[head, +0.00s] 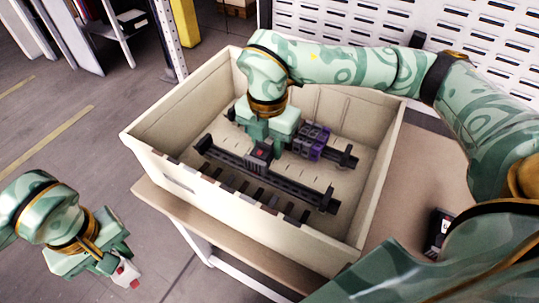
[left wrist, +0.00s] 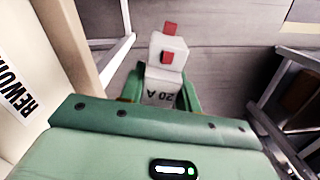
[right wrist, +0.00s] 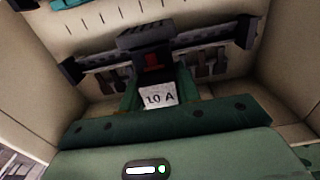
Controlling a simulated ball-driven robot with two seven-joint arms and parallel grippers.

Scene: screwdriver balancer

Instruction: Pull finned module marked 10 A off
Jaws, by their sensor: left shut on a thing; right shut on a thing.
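The finned module marked 10 A (right wrist: 160,97) shows its pale label in the right wrist view, with a dark body and a red part. In the head view the module (head: 261,153) sits at the front dark rail (head: 295,188) inside the crate. My right gripper (head: 268,138) is shut on it, a finger on each side of the label. I cannot tell whether it is still seated on the rail. My left gripper (head: 112,262) is outside the crate, shut on a white module marked 20 A (left wrist: 160,80) with red parts, also in the head view (head: 127,274).
The deep beige crate (head: 150,150) has high walls around the rails and stands on a table (head: 400,190). Purple-and-grey modules (head: 312,143) sit on the back rail, right of my right gripper. A dark handheld device (head: 437,229) lies at the table's right.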

